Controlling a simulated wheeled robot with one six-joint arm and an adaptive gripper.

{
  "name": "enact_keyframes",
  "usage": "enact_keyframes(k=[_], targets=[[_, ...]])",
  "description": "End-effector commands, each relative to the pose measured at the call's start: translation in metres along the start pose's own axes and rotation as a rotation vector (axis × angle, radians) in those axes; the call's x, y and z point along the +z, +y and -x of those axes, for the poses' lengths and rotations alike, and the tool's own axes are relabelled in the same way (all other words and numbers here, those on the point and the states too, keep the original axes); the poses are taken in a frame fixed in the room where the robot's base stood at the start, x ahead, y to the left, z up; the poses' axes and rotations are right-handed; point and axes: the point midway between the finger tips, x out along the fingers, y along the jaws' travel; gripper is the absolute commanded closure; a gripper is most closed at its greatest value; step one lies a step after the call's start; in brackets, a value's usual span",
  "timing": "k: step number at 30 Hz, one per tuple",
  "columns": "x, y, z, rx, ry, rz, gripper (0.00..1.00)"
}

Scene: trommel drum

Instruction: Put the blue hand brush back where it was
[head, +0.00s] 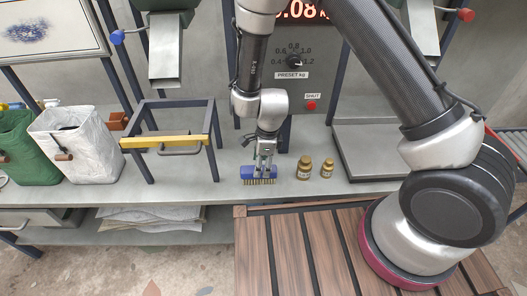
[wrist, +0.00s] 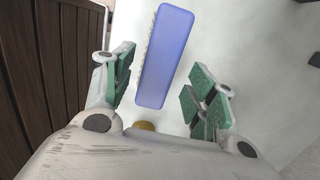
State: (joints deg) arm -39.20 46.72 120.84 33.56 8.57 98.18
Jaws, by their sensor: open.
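The blue hand brush (head: 259,173) sits on the grey bench near its front edge, with its pale bristles showing along the front side. In the wrist view its blue back (wrist: 166,58) lies lengthwise between my gripper's two fingers. My gripper (head: 265,160) is directly above the brush in the head view. The jaws (wrist: 160,92) are open, with a finger with green pads on each side of the brush and a gap to both. I cannot tell exactly how high the fingertips are above the bench.
A dark frame with a yellow bar (head: 160,142) stands to the left. A white bag (head: 80,145) and a green bag (head: 22,150) are farther left. A flat scale plate (head: 372,150) lies right.

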Motion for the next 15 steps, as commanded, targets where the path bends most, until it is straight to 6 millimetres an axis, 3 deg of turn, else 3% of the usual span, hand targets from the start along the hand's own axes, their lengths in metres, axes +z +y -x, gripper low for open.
enact_keyframes(k=[3,9,15], targets=[[0.001,-0.001,0.030,-0.003,-0.003,0.002,0.43],[0.001,0.000,0.069,-0.002,-0.003,0.001,0.43],[0.000,0.000,0.087,0.001,0.000,0.000,0.43]])
